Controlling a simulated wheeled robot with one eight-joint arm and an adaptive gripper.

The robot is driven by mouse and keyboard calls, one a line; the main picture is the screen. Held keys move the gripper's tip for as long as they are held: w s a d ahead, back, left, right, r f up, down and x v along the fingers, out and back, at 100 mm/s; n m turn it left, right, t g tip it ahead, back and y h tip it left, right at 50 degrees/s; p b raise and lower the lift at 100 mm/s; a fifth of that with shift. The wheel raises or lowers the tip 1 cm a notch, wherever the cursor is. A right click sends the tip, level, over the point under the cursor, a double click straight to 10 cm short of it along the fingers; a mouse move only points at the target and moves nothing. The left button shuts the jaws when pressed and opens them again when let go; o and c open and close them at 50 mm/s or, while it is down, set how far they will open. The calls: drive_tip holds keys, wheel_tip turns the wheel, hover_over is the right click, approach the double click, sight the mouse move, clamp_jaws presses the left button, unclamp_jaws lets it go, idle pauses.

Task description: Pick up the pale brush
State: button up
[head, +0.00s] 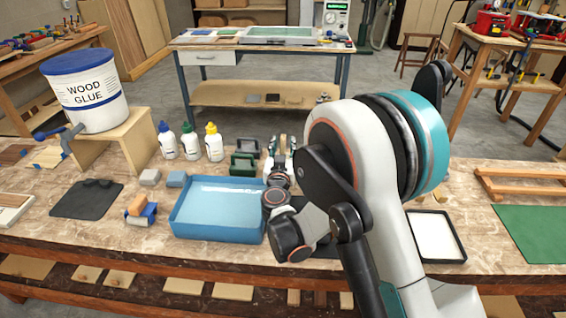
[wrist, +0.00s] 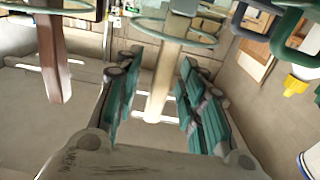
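The pale brush (wrist: 166,75) shows in the wrist view as a long, light wooden handle, with a thin ring around its upper part. My gripper (wrist: 157,72) is open, with its teal-padded fingers on either side of the handle and visible gaps beside the handle's lower end. Contact higher up is hard to tell. A brown handle (wrist: 52,55) stands to the left, outside the fingers. In the head view my gripper (head: 280,158) is beyond the blue tray, with a small pale piece between its fingers. The brush's bristles are not clearly visible.
Green and grey handled tools (head: 244,164) stand close beside my gripper. Glue bottles (head: 190,142) are farther left. The blue tray (head: 215,225) lies in front. A glue bucket (head: 85,90) sits on a wooden stand. A black-rimmed white tray (head: 436,237) is right of my arm.

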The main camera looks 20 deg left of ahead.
clamp_jaws()
idle(0.3)
